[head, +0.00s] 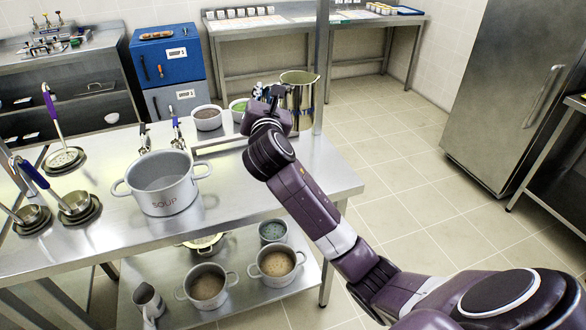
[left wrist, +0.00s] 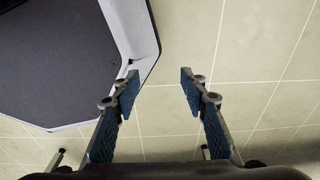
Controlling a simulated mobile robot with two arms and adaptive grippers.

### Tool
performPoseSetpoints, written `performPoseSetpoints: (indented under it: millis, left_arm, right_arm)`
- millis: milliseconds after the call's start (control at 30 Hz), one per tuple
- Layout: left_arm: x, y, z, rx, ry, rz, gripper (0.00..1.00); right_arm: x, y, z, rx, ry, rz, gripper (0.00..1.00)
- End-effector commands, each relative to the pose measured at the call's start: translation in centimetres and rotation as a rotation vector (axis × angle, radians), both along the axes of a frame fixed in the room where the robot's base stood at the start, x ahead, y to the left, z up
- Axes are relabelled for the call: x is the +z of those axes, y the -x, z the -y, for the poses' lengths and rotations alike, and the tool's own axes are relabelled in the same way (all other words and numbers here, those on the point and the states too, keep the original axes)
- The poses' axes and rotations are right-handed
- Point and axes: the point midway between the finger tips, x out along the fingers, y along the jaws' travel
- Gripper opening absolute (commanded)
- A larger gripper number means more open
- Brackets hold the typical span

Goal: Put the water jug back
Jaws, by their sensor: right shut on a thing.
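The water jug (head: 302,95) appears to be the tall, shiny metal vessel at the far right corner of the steel table in the head view. It looks upright; its lower part is partly hidden by my arm, so I cannot tell whether it touches the table. My right gripper (head: 274,98) is shut on its left side, and the fingertips are small and partly hidden. My left gripper (left wrist: 159,77) is open and empty above the tiled floor in the left wrist view. It does not show in the head view.
A grey SOUP pot (head: 168,201) stands on the steel table (head: 110,238), with ladles (head: 67,158) on its left. Small food pots (head: 207,118) stand beside the jug. More pots (head: 276,262) fill the lower shelf. A fridge (head: 515,90) stands right; the floor between is clear.

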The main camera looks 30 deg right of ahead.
Motion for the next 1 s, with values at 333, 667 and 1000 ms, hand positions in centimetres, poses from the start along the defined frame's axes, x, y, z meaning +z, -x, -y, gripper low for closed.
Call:
performPoseSetpoints:
  millis: [333,667,1000]
  left_arm:
    - [-0.4,0.1,1.1,-0.004,0.013,-0.001,0.4]
    - [-1.2,0.1,0.7,-0.003,0.008,-0.002,0.4]
    - [-1.9,0.1,0.3,0.0,0.004,-0.002,0.4]
  right_arm:
    - [1.2,-2.3,0.0,0.017,0.001,-0.003,0.0]
    - [-7.7,-2.2,0.0,0.016,0.0,-0.003,0.0]
    - [-12.4,-2.2,0.0,0.017,0.003,0.003,0.0]
